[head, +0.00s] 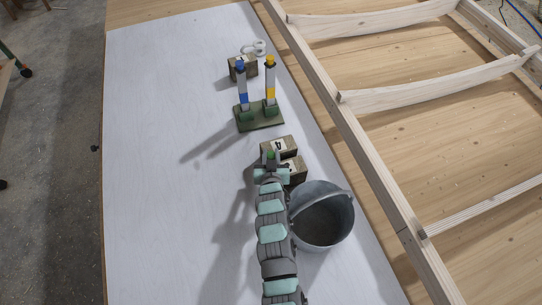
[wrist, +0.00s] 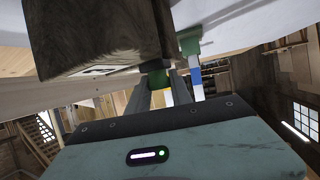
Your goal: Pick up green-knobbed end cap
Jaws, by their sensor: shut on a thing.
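The green-knobbed end cap (head: 271,154) is at the tip of my gripper (head: 271,163), beside the dark wooden blocks. In the wrist view its green knob (wrist: 158,79) sits between the two fingers of my gripper (wrist: 159,88), which are shut on it. The rest of the cap is mostly hidden by the fingers and the dark block, so I cannot tell whether it touches the block.
A wooden block marked 4 (head: 287,146) stands close to my gripper, with another block beside it. A grey metal bucket (head: 345,222) is at the right. A green stand (head: 259,121) holds blue-topped and yellow-topped tubes farther back. The white board's left side (head: 150,170) is clear.

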